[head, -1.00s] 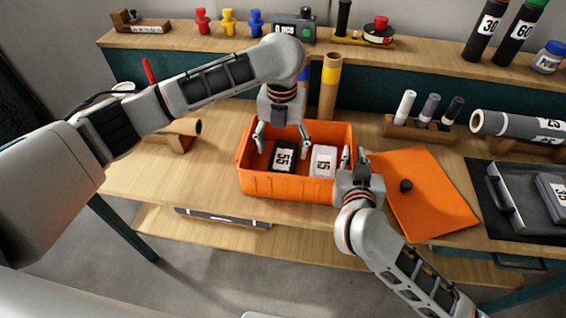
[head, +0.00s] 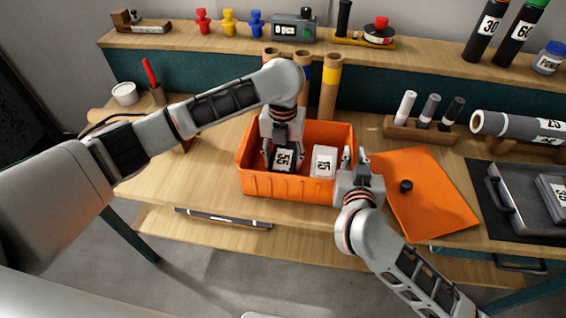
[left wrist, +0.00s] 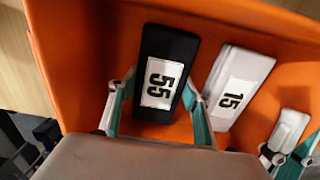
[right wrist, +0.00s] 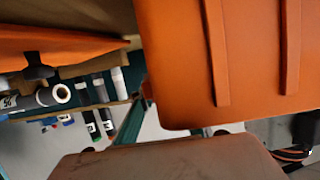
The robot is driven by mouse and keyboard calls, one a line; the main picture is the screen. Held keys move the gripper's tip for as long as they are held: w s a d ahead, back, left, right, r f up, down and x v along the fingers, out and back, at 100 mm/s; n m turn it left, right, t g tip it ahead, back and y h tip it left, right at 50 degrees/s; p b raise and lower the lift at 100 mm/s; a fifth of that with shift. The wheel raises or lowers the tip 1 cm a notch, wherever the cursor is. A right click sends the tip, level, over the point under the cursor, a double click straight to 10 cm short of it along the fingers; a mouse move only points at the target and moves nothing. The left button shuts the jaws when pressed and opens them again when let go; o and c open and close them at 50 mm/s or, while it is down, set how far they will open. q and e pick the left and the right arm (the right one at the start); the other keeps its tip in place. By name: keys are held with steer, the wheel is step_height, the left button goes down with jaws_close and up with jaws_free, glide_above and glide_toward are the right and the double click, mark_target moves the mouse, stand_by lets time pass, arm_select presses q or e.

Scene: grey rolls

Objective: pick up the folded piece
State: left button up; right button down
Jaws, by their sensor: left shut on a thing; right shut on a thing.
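The black folded piece (head: 284,158), labelled 55, lies in the orange bin (head: 262,186). It also shows in the left wrist view (left wrist: 168,50). My left gripper (head: 282,150) reaches down into the bin, its fingers on both sides of the black piece, shut on it. The white folded piece (head: 323,161), labelled 15, lies to its right in the bin and shows in the left wrist view (left wrist: 238,84). My right gripper (head: 354,156) is at the bin's right wall, one finger inside and one outside, shut on the wall. The right wrist view shows the ribbed wall (right wrist: 255,60).
An orange mat (head: 435,195) with a small black knob (head: 406,186) lies right of the bin. A marker rack (head: 420,131) stands behind it. Upright cardboard tubes (head: 330,88) stand behind the bin. A dark tray (head: 520,195) is at far right.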

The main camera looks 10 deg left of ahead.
mark_target(283, 161)
arm_select(q)
steer(key=shift+r, duration=0.15)
step_height(283, 161, up, 18)
stand_by(0.4)
arm_select(e)
steer(key=c, duration=1.9)
jaws_free()
steer(key=v, duration=1.2)
arm_select(q)
steer(key=shift+s, duration=0.1)
arm_select(e)
steer(key=shift+s, duration=0.1)
